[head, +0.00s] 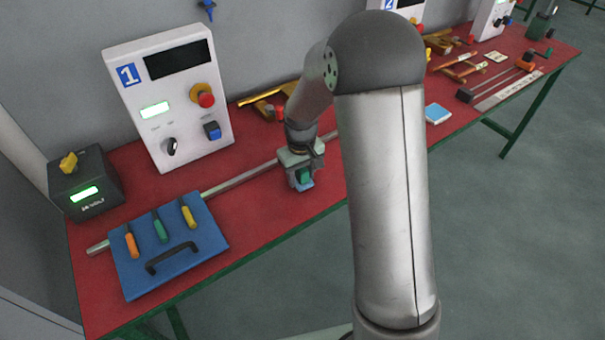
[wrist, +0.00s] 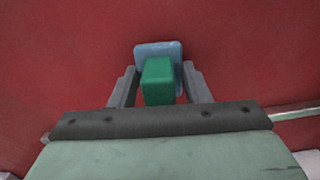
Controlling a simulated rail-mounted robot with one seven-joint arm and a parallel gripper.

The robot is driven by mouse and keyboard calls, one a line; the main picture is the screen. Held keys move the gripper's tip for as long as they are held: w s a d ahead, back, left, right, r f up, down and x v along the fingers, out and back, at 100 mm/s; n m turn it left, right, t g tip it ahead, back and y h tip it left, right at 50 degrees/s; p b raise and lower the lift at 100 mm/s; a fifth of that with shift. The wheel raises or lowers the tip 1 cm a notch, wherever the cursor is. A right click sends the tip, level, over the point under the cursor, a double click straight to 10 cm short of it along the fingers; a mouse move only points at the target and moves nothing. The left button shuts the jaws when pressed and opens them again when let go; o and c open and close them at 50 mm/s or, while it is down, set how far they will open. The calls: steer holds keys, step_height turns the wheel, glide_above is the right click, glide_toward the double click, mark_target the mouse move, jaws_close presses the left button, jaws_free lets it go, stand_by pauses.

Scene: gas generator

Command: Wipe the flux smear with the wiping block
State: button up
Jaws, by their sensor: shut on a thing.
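The wiping block (wrist: 158,82) has a green grip on a flat blue-grey pad (wrist: 146,49). My gripper (wrist: 159,76) is shut on the green grip, one finger on each side. In the head view, my gripper (head: 301,172) points down over the red bench, with the block (head: 305,176) at its tip near the bench's front edge. I cannot tell whether the pad touches the bench top or is just above it. I make out no flux smear in either view; it may be hidden under the block or behind my arm.
A long metal rail (head: 240,180) lies along the red bench behind the block. A blue board (head: 204,243) with several coloured-handled tools is at the left. A white control panel (head: 185,130) and a dark meter box (head: 85,185) stand behind. A small blue item (head: 438,113) lies at the right.

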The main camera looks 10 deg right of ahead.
steer(key=r, duration=0.2)
steer(key=r+p, duration=0.1)
steer(key=shift+w+d+r, duration=0.1)
steer(key=shift+d, duration=0.15)
steer(key=shift+r+p, duration=1.3)
steer(key=shift+r, duration=0.95)
